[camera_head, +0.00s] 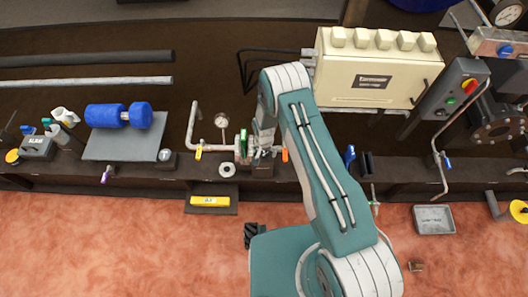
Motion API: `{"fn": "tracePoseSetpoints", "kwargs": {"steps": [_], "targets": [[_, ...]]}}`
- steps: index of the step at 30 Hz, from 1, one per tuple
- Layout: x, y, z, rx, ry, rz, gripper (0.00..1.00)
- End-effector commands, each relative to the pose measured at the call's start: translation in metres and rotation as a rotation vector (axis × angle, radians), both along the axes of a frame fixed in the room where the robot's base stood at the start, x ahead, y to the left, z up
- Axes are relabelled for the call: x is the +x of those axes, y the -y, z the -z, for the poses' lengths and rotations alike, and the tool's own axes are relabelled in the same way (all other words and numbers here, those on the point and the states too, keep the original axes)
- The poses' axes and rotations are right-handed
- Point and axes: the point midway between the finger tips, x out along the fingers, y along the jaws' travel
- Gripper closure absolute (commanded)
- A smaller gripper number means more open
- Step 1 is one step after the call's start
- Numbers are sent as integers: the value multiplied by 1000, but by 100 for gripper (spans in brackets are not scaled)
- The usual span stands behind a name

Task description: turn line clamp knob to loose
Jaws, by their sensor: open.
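My teal and white arm reaches from the lower right to the bench. My gripper (265,153) is at the bench's front part, beside a small pipe fitting with a green part (243,146). It is small in the view, and its fingers are hard to make out; they are open. I cannot tell which part is the line clamp knob. It may be among the small fittings around the gripper, partly hidden by it. An orange piece (284,155) shows just right of the gripper. Whether the gripper touches any of these is not clear.
A bent pipe (190,125) and a round gauge (221,121) stand left of the gripper. A cream control box (372,65) stands behind my arm, with a grey button box (455,90) to its right. A blue cylinder (104,115) lies at left. A grey tray (433,219) is on the floor.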

Motion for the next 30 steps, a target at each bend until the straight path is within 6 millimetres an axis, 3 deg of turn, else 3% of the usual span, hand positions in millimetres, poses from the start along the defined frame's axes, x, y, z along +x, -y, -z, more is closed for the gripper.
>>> {"fn": "tracePoseSetpoints", "kwargs": {"steps": [7,8,12,13,30], "targets": [[1,0,1,1,1,0,0],[1,0,1,1,1,0,9],[1,0,1,1,1,0,71],[1,0,1,1,1,0,81],[1,-1,2,1,1,-111,81]]}}
